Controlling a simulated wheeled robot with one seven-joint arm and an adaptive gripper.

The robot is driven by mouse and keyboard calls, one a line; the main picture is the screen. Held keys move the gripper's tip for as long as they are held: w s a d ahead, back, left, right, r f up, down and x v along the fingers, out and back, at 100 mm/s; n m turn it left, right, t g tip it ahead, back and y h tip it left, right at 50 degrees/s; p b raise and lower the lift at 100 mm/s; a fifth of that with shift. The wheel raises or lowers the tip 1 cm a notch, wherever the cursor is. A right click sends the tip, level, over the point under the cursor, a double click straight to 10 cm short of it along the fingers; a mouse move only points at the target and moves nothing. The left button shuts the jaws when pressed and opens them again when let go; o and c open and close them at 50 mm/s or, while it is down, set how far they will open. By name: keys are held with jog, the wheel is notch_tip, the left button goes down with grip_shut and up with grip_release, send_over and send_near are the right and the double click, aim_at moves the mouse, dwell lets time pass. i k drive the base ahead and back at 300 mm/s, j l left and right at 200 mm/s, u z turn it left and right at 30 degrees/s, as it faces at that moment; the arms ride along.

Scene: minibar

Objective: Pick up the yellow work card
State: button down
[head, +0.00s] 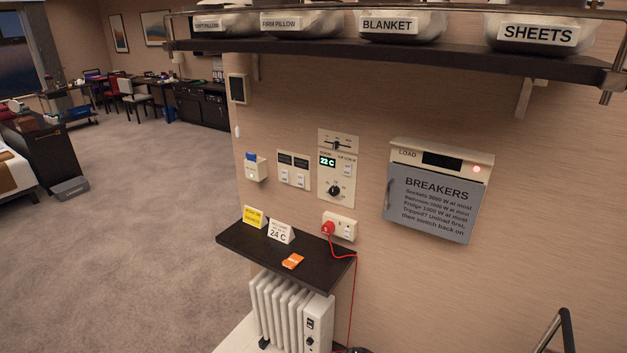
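A yellow card (254,216) with small dark print stands on the left back part of a small dark wall shelf (262,258). Its print is too small to read surely. It leans a little, beside a white card (280,233) marked 24 C. The two look close together; I cannot tell whether they touch. An orange card or packet (292,261) lies flat near the shelf's front edge. My gripper is not in view.
A white radiator (289,309) stands under the shelf. A red plug (328,227) sits in a wall socket, its cord hanging past the shelf's right end. A breaker box (432,197) is right; a long linen shelf (400,56) overhangs above.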

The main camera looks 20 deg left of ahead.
aim_at(252, 217)
jog(key=u, duration=1.3)
jog(key=i+j+u, duration=0.3)
jog(key=i, duration=0.2)
jog(key=i+j+u, duration=0.2)
jog(key=i+u, duration=0.15)
jog(key=i, duration=0.15)
jog(key=i+j, duration=0.2)
jog(key=i, duration=0.55)
jog(key=i+j, duration=0.15)
jog(key=i, duration=0.65)
jog(key=i+j+z, duration=0.1)
jog(key=z, duration=0.35)
jog(key=i+j+z, duration=0.2)
jog(key=z, duration=0.2)
jog(key=i+j+z, duration=0.25)
jog(key=z, duration=0.2)
jog(key=i+j+z, duration=0.15)
jog(key=j+z, duration=0.25)
jog(key=i+j+z, duration=0.15)
jog(key=j+z, duration=0.7)
jog(key=i+j+z, duration=0.1)
jog(key=j+z, duration=0.2)
jog(key=z, duration=0.15)
